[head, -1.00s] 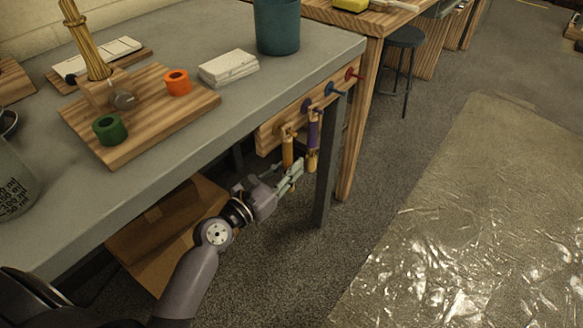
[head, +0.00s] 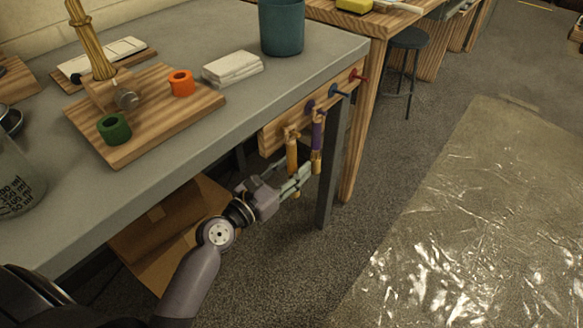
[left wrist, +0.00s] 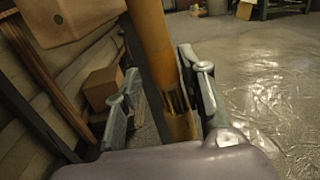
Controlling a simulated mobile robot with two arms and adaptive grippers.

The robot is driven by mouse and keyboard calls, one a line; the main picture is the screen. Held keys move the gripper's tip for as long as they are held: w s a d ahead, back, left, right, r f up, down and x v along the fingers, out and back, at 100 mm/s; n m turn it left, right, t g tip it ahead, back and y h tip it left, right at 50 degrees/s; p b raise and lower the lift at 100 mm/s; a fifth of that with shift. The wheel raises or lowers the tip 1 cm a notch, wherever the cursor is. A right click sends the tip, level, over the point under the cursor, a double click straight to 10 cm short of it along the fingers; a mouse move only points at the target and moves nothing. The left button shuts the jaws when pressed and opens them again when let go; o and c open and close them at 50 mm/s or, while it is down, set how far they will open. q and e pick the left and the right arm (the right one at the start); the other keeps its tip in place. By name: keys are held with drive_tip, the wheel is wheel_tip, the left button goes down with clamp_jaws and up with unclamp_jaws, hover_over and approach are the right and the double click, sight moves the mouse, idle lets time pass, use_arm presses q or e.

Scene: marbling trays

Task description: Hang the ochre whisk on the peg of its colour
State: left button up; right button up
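The ochre whisk (head: 292,154) hangs upright at the left end of the wooden peg rail (head: 270,139) on the table's front edge. Its top is by a pale ochre or wood-coloured peg; I cannot tell how it is attached. My left gripper (head: 301,175) is at the whisk's lower part. In the left wrist view the whisk (left wrist: 152,45) runs down between the two fingers of the left gripper (left wrist: 160,105). The fingers are apart, with a gap on the left; the whisk is close to the right finger. The right gripper is not in view.
A purple whisk (head: 317,138) hangs just right of the ochre one, close to my fingertips. Blue (head: 339,91) and red (head: 359,76) pegs continue along the rail. A table leg (head: 331,170) stands right of the gripper. A cardboard box (head: 160,235) is under the table.

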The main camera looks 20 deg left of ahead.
use_arm(q)
drive_tip(key=shift+s, duration=0.1)
drive_tip(key=v, duration=1.1)
drive_tip(key=shift+s+a, duration=0.2)
drive_tip(key=shift+s, duration=0.15)
